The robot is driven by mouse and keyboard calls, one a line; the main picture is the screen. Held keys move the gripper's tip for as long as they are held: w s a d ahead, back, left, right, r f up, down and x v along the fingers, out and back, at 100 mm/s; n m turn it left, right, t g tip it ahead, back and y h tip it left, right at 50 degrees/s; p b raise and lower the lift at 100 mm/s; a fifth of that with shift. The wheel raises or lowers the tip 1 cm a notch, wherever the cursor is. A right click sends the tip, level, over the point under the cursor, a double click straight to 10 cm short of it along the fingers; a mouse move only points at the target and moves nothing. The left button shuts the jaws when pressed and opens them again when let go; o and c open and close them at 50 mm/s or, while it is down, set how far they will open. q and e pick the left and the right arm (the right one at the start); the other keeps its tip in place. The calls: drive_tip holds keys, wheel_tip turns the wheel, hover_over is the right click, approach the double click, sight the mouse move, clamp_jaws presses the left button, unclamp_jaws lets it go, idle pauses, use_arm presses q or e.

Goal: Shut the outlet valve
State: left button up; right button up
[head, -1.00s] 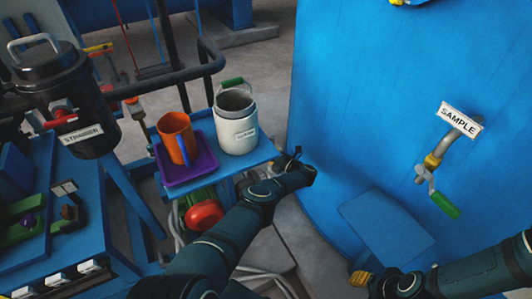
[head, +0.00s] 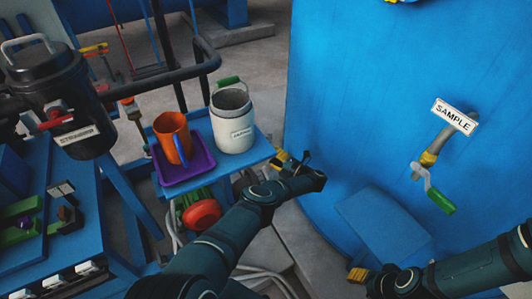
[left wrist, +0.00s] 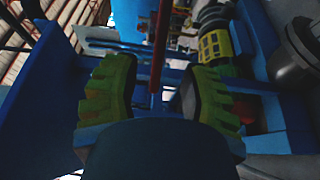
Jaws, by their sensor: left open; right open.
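I see no valve labelled as the outlet. A tap with a green lever handle (head: 440,201) sits under the SAMPLE sign on the large blue vessel (head: 350,90). A red handle (head: 55,120) is on the black strainer at the left. My left gripper (head: 283,158) is beside the small blue shelf, mostly hidden by its own wrist. In the left wrist view my left gripper (left wrist: 158,85) is open, with a thin red upright bar (left wrist: 162,40) seen beyond the gap. My right gripper (head: 358,274) is low in front of the vessel, showing yellow fingertips, clear of the tap.
A blue shelf (head: 262,150) carries a purple tray (head: 200,172) with an orange mug (head: 172,132), and a white canister (head: 233,130). A red round part (head: 201,214) is below it. The strainer (head: 60,85) and dark rails stand left. A blue step (head: 385,226) adjoins the vessel.

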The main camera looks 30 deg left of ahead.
use_arm(q)
drive_tip(key=s+d, duration=0.1)
drive_tip(key=d, duration=0.5)
drive_tip(key=shift+d, duration=0.3)
